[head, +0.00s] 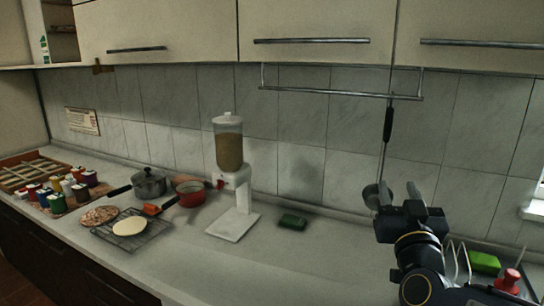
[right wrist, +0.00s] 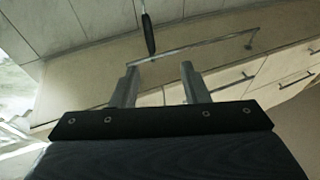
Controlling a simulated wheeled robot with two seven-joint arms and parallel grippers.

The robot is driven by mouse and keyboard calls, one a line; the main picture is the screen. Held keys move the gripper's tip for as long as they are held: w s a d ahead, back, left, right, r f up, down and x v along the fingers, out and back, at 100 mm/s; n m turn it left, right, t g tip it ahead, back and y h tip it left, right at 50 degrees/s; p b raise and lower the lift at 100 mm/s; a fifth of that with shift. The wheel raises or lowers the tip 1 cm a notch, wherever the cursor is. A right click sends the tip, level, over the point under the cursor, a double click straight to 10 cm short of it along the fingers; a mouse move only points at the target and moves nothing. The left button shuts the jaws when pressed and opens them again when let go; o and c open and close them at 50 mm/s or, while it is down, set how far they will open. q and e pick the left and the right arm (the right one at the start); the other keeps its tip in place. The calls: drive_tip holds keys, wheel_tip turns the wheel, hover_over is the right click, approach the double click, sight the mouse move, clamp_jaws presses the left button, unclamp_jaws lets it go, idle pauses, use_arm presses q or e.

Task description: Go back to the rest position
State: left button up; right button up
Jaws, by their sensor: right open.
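My right gripper (head: 399,196) is raised above the right part of the counter in the head view, its fingers pointing up and away. In the right wrist view its two fingers (right wrist: 160,88) stand apart with nothing between them. It is empty and touches nothing that I can see. My left gripper shows in neither view. A grey pot with a lid (head: 149,184) and a red pan (head: 189,193) stand on the counter at the left, far from my right gripper.
A rail (head: 340,93) with a hanging utensil (head: 388,125) is on the wall behind my gripper. A wire rack (head: 155,238), several jars (head: 78,192) and a green item (head: 484,261) are also there. The front middle counter is clear.

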drive_tip(key=s+a+f+g+y, duration=0.2)
drive_tip(key=s+f+g, duration=0.5)
drive_tip(key=s+f, duration=0.5)
drive_tip(key=s+a+f+g+y, duration=0.1)
drive_tip(key=s+f+g+y, duration=0.3)
drive_tip(key=s+f+g, duration=0.4)
drive_tip(key=s+f, duration=0.5)
drive_tip(key=s, duration=0.2)
drive_tip(key=shift+s+a, duration=0.25)
drive_tip(key=shift+a, duration=0.15)
drive_tip(key=shift+c, duration=0.5)
drive_tip(key=shift+d, duration=0.1)
